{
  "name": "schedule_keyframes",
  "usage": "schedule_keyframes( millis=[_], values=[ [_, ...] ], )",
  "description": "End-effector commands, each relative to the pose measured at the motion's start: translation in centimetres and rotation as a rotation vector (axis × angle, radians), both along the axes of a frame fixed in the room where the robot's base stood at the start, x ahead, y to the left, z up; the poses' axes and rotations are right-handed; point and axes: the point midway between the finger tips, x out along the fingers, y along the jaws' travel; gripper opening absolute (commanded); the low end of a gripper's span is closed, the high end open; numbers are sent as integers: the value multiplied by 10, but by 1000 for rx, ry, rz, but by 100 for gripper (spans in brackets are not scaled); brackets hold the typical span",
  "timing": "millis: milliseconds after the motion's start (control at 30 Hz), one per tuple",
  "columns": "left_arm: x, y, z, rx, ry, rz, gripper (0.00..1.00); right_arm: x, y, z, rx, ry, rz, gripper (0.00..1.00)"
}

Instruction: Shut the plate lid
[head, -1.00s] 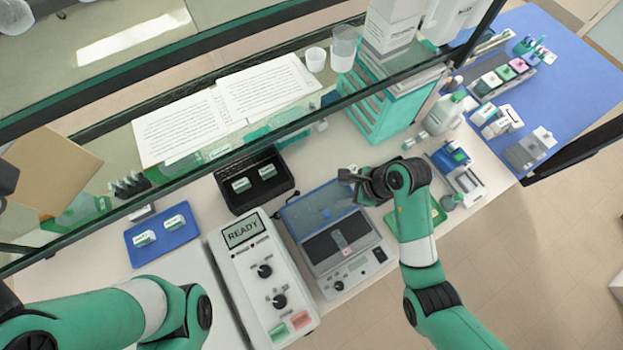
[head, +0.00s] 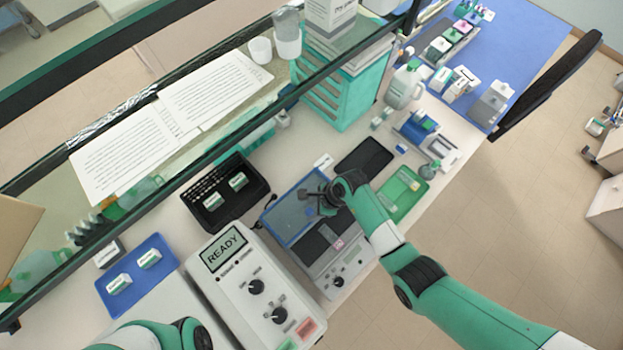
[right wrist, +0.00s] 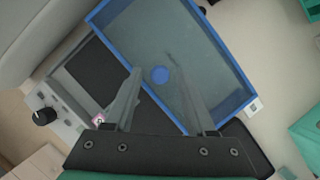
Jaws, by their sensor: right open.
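The plate lid (head: 283,215) is a clear panel in a blue frame at the back of a grey plate unit (head: 348,272). It stands open, leaving the dark plate (head: 311,246) in front uncovered. My right gripper (head: 308,196) is open and empty over the lid's right part. In the right wrist view the spread fingers (right wrist: 155,70) reach across the blue-framed lid (right wrist: 115,12), with a blue round spot between them. Whether they touch the lid is unclear. My left gripper is out of view; only part of my left arm shows at the bottom left.
A white control box (head: 250,290) reading READY stands close left of the unit. A black tray (head: 210,218) lies behind it. A dark pad (head: 364,158) and a green tray (head: 404,196) lie to the right. A glass shelf edge runs above the bench.

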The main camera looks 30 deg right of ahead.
Motion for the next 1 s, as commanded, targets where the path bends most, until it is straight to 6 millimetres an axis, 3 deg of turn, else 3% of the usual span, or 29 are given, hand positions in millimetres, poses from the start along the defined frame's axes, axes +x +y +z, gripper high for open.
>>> schedule_keyframes(
  millis=[267, 600, 1000],
  values=[
    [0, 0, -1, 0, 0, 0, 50, 1, 1, -2, 0, -2, 1, 56],
    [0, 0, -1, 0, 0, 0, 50, 1, 1, -2, 0, -1, 0, 0],
    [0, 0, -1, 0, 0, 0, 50, 1, 1, -2, 0, -1, 0, 0]
  ],
)
